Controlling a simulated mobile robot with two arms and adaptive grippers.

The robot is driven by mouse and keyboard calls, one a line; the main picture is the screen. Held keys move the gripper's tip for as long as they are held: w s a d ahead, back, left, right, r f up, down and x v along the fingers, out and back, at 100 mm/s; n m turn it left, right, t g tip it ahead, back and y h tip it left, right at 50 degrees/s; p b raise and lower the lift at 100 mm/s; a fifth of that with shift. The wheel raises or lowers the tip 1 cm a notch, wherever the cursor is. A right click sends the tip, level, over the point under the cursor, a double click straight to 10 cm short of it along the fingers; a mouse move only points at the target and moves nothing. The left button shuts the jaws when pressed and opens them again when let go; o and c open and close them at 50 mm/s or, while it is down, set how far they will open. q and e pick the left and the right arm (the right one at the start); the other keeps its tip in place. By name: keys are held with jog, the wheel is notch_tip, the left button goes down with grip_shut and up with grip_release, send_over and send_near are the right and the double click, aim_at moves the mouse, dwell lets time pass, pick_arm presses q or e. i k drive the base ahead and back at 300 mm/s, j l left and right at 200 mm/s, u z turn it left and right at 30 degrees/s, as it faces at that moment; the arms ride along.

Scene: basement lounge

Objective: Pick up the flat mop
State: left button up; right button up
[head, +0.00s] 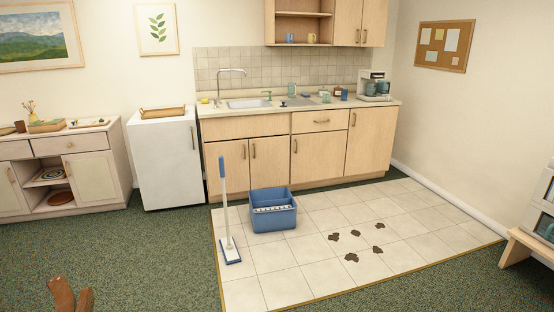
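The flat mop (224,205) stands upright on the left part of the tiled floor. It has a thin white pole, a blue grip at the top and a flat blue-edged head (230,252) resting on the tiles. Nothing holds it. A blue bucket (273,222) with a white insert stands just right of it, a small gap apart. Neither of my grippers can be made out in the head view.
Several dark brown stains (357,234) mark the tiled floor (300,285). Kitchen cabinets (270,160) and a white fridge (165,165) stand behind. A low wooden bench (525,247) is at the right edge. Green carpet (150,260) in front of the mop is mostly clear. A brown object (70,297) shows at the lower left.

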aim_at(231, 254)
jog(key=i+l, duration=0.1)
jog(key=i, duration=2.65)
jog(key=j+u, duration=0.05)
jog(key=j, duration=0.05)
